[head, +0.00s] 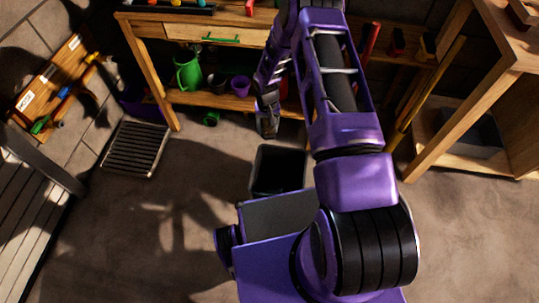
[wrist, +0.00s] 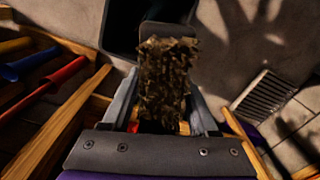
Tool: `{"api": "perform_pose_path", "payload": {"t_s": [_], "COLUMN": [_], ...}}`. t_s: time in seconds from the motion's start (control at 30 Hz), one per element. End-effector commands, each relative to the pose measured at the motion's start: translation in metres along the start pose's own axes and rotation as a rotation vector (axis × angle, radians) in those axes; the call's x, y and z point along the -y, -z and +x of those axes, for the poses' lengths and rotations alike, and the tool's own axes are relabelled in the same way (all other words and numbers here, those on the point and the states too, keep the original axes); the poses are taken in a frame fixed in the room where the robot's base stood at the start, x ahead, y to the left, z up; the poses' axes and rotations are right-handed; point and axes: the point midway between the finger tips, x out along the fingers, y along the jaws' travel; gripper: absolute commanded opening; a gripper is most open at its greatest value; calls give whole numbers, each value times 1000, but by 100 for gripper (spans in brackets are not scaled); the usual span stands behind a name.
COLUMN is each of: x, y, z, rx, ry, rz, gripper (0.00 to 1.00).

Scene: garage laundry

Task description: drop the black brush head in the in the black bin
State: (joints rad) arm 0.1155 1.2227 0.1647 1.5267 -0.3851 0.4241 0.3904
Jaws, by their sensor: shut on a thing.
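My gripper (head: 268,108) hangs at the end of my purple arm, and its two fingers also show in the wrist view (wrist: 166,108). They are shut on the brush head (wrist: 166,72), which has dark, mottled bristles and a grey-black end pointing away from the gripper. In the head view the brush head is small, dark and hard to tell from the fingers. The black bin (head: 278,170) stands open on the floor, just nearer to my base than the gripper. In the wrist view the bin (wrist: 119,28) is at the top, partly hidden behind the brush head.
A wooden workbench (head: 150,62) with a green watering can (head: 188,74) and pots on its lower shelf stands behind the gripper. A wooden shelf unit (head: 440,145) is at right. A floor grate (head: 135,148) lies at left. The floor left of the bin is clear.

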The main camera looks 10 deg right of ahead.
Motion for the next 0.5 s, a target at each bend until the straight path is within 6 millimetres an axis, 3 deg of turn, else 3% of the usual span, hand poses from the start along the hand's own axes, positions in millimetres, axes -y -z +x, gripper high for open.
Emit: {"api": "perform_pose_path", "payload": {"t_s": [0.03,0.2,0.33,0.5], "x": [0,-2,-4,-5], "y": [-2,-7,-14,-18], "z": [25,86,121,146], "rx": [6,4,3,1], "ry": [0,0,0,0], "rz": [2,4,2,-1], "gripper": [1,1,1,1]}}
